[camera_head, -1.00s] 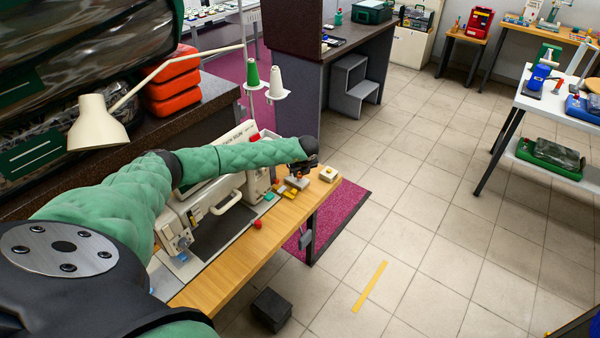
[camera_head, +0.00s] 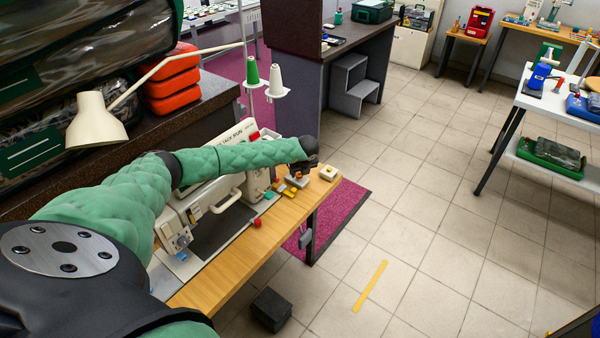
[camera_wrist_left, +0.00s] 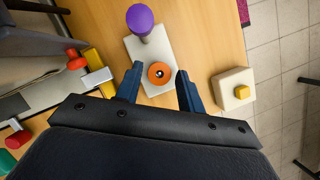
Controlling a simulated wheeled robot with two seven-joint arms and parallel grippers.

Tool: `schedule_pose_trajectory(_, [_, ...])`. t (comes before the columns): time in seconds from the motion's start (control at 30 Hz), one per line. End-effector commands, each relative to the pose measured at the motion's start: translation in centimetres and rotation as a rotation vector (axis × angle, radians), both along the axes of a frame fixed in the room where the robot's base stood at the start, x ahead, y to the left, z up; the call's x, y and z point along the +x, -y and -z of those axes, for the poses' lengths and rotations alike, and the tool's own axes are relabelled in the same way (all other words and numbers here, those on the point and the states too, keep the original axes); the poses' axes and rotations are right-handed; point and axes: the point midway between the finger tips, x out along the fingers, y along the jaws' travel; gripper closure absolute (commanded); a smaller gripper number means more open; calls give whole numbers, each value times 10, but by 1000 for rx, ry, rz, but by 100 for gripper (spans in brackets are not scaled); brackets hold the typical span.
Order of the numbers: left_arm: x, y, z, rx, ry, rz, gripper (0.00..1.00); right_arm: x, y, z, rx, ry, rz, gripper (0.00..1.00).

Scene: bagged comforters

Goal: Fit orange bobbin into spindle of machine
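The orange bobbin (camera_wrist_left: 158,73) lies on a pale plate (camera_wrist_left: 151,52) on the wooden table, beside a purple knob-topped post (camera_wrist_left: 140,20). My left gripper (camera_wrist_left: 160,69) is open above it, one blue finger on each side, with a gap visible between each finger and the bobbin. In the head view my left gripper (camera_head: 300,168) is over the table's far right end and partly covers the plate. The white sewing machine (camera_head: 253,180) stands on the table, partly behind my left arm. I cannot make out its spindle. My right gripper is not in view.
A pale block with a yellow top (camera_wrist_left: 234,90) stands right of the plate. Red, yellow and green small parts lie to the left, including a red knob (camera_wrist_left: 18,139). Thread cones (camera_head: 277,85) rise behind the machine.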

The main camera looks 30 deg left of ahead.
Motion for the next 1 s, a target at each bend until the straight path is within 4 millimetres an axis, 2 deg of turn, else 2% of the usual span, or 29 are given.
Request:
schedule_pose_trajectory(0.37, [0, 0, -1, 0, 0, 0, 53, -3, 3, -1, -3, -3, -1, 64])
schedule_pose_trajectory(0.57, [0, 0, -8, 0, 0, 0, 53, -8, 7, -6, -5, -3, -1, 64])
schedule_pose_trajectory(0.73, [0, 0, -16, 0, 0, 0, 53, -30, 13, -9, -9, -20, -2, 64])
schedule_pose_trajectory(0.83, [-1, 3, -19, 0, 2, 1, 53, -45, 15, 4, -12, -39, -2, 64])
schedule_pose_trajectory(0.9, [-3, 5, -26, 0, 2, 1, 53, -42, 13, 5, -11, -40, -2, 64])
schedule_pose_trajectory(1.0, [-6, 8, -36, 0, 2, 1, 53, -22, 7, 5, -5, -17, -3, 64])
